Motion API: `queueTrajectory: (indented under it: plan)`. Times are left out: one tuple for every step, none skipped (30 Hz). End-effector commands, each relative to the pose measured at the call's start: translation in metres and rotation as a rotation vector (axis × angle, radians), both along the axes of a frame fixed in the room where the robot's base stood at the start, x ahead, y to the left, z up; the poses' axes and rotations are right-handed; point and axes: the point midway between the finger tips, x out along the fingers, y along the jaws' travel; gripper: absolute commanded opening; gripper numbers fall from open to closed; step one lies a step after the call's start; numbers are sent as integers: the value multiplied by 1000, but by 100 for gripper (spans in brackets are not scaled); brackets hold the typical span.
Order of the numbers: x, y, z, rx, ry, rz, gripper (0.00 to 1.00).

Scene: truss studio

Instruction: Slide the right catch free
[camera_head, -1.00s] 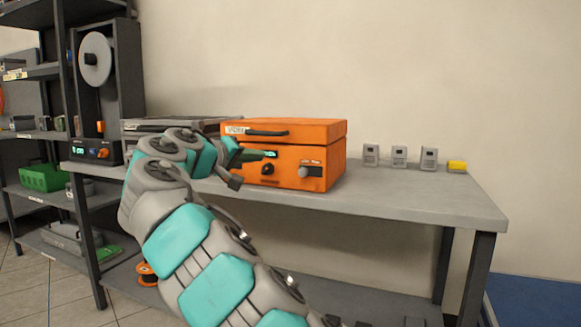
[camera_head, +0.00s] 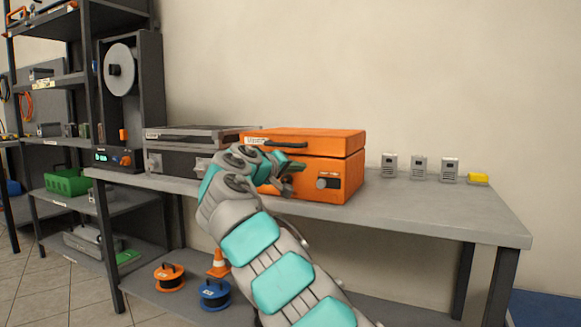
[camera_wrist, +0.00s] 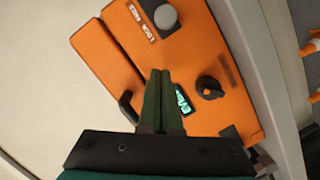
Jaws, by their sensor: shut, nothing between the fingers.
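An orange case (camera_head: 345,146) with a closed lid and dark handle (camera_head: 285,144) sits on the grey bench. My gripper (camera_head: 303,167) is in front of the case, left of and above this catch. In the wrist view its dark green fingers (camera_wrist: 160,74) are together and empty, pointing toward the case with a gap in the picture to the catch. My arm hides the left of the front.
In the wrist view, a black knob (camera_wrist: 208,87) and lit display (camera_wrist: 183,100) are on the front face. A grey unit (camera_head: 175,160) stands left of the case. Several small grey boxes (camera_head: 419,167) and a yellow block (camera_head: 478,179) stand right. The front-right bench top (camera_head: 430,208) is clear.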

Motion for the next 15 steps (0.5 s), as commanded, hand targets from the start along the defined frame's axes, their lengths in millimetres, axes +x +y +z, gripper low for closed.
queueTrajectory:
  plan:
    - [0, -2, -2, -1, 1, -1, 0]
    - [-1, -3, -2, -3, 0, -2, 0]
    - [-2, -4, -4, -4, 1, -2, 0]
    - [-2, -5, -5, -4, 1, -2, 0]
    - [-3, -6, -6, -5, 1, -3, 0]
    - [-4, -7, -7, -6, 0, -3, 0]
    - [-5, -8, -8, -6, 0, -3, 0]
    - [-5, -9, -8, -5, 1, -3, 0]
    - [-6, -11, -10, -6, 0, -3, 0]
    - [-7, -12, -11, -5, -1, -3, 0]
    - [-7, -13, -12, -5, 0, -2, 0]
    - [-8, -15, -14, -4, -1, -3, 0]
    - [-9, -15, -14, -5, 0, -2, 0]
    - [-9, -16, -16, -5, 1, -1, 0]
    - [-11, -18, -17, -6, 2, -4, 0]
